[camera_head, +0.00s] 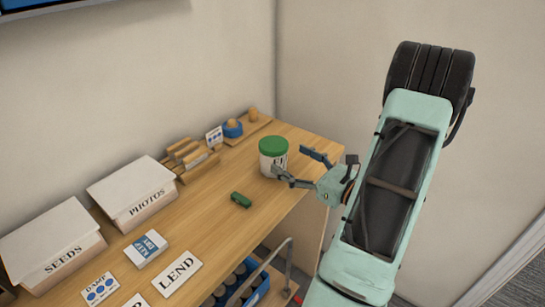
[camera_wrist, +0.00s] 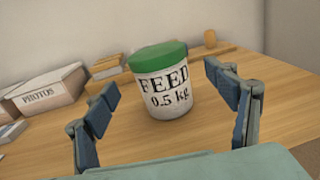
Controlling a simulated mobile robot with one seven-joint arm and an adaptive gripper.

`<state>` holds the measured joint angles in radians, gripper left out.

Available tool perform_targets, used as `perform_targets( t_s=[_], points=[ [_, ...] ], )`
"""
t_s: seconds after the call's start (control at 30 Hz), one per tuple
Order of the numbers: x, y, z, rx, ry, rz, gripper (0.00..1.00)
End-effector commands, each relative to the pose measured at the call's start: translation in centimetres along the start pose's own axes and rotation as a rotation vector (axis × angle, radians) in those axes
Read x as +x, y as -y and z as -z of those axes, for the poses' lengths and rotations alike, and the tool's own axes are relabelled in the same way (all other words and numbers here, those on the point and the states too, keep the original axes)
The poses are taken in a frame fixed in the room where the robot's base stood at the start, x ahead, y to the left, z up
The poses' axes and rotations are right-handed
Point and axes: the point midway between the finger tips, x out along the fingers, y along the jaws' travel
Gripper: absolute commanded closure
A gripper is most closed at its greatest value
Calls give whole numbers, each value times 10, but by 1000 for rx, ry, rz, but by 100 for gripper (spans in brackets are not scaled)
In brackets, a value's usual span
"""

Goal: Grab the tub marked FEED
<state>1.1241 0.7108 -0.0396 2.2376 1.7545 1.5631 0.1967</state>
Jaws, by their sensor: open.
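The FEED tub (camera_head: 271,160) is a white cylinder with a green lid, standing upright near the right end of the wooden table. In the wrist view the tub (camera_wrist: 163,90) shows black lettering "FEED 0.5 kg". My gripper (camera_head: 291,163) is open, to the right of the tub in the head view, with its fingers pointing toward it. In the wrist view my gripper (camera_wrist: 163,88) has one finger to each side of the tub, with gaps on both sides. The tub looks to be just beyond the fingertips; I cannot tell the exact distance.
On the table (camera_head: 216,220) are a SEEDS box (camera_head: 50,245), a PHOTOS box (camera_head: 132,193), a small green object (camera_head: 241,200) and wooden blocks (camera_head: 192,157). A blue crate (camera_head: 258,290) sits at the front, beside a grey rail. Walls stand behind and to the right.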

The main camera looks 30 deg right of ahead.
Motion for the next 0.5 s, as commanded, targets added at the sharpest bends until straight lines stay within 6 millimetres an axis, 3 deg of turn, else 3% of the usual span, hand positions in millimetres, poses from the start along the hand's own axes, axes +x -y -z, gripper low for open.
perform_targets(
  t_s=[0.27, 0.5],
  points=[
    [26, -1, -2, -1, -1, -3, 21],
    [61, -2, -8, -2, -1, -5, 21]
  ],
)
